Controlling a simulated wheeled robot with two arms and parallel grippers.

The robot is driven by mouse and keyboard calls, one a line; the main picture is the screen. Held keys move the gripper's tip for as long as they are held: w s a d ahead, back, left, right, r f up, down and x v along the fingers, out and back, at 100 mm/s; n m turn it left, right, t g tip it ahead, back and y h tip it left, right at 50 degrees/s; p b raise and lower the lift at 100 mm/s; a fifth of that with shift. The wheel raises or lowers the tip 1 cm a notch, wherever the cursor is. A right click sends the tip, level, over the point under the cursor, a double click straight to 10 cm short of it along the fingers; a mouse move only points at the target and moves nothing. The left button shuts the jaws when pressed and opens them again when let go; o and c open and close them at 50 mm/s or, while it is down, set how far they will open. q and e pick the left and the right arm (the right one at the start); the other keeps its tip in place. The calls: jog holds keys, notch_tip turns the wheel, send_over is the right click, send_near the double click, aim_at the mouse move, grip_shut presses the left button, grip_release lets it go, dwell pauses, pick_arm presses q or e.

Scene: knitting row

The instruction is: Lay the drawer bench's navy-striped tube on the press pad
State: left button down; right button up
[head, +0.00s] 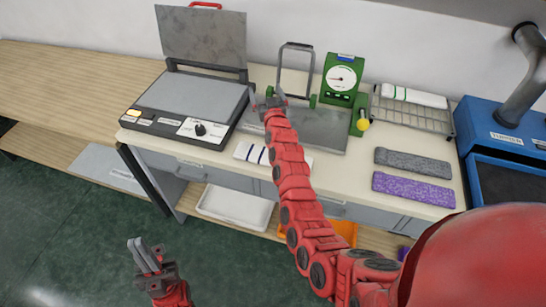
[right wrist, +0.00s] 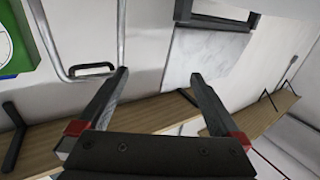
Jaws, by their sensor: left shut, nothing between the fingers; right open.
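The white tube with navy stripes (head: 252,153) lies near the front edge of the drawer bench (head: 352,185), partly hidden behind my right arm. The press pad (head: 200,94) is the flat grey surface of the press, and it is bare. The press lid (head: 203,37) stands raised behind it. My right gripper (head: 267,96) is open just right of the pad, beyond the tube. In the right wrist view its fingers (right wrist: 160,75) are apart with nothing between them. My left gripper (head: 146,254) is shut and empty, low over the floor in front of the bench.
A metal-framed plate (head: 325,128) and green dial scale (head: 342,75) stand right of the press. Grey (head: 412,162) and purple (head: 412,189) pieces lie nearby. A blue machine (head: 505,140) stands far right.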

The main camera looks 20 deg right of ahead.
jog(key=a+r+n+g+y, duration=0.3)
jog(key=a+n+g+y, duration=0.2)
jog(key=a+n+g, duration=0.3)
jog(key=s+d+n+g+h+p, duration=0.1)
jog(key=s+d+n+g+h, duration=0.15)
jog(key=s+g, duration=0.4)
jog(key=s+d+n+g+h, duration=0.15)
jog(key=s+d+g, duration=0.25)
jog(key=s, duration=0.6)
jog(key=shift+t, duration=0.25)
jog(key=f+p, duration=0.1)
jog(key=f, duration=0.4)
jog(key=f+p, duration=0.1)
jog(key=f, duration=0.4)
jog(key=shift+s+a+f, duration=0.1)
jog(key=shift+a, duration=0.1)
jog(key=shift+f+p, duration=0.25)
jog(key=shift+p, duration=0.1)
notch_tip(320, 180, down, 4)
jog(key=shift+d+f+p, duration=0.1)
jog(key=shift+d+p, duration=0.05)
jog(key=shift+p, duration=0.75)
jog(key=shift+f, duration=0.35)
jog(key=shift+c, duration=0.2)
